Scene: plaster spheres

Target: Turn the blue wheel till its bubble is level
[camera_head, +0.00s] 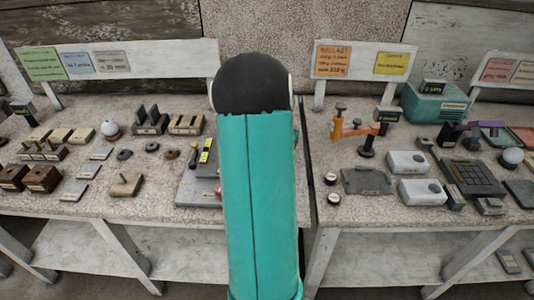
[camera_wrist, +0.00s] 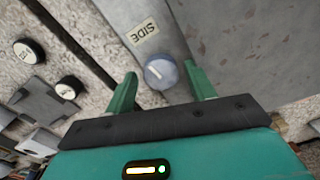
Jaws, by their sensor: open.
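In the wrist view a small round blue-grey wheel (camera_wrist: 160,74) with a pale line across its top sits on a grey plate (camera_wrist: 115,12). A cream label (camera_wrist: 142,32) reading SIDE lies beside it on the plate. My gripper (camera_wrist: 160,69) is open, with one green finger on each side of the wheel; I cannot tell if either touches it. In the head view my arm hides the wheel and my gripper. A grey device (camera_head: 188,188) with a yellow strip (camera_head: 206,150) shows left of my arm. No bubble can be read in either view.
Two round white-topped pieces (camera_head: 332,178) and a dark grey block (camera_head: 367,181) stand right of a gap between the tables. An orange stand (camera_head: 345,130) and a teal box (camera_head: 436,103) are behind. Wooden blocks (camera_head: 42,178) and small parts crowd the left table.

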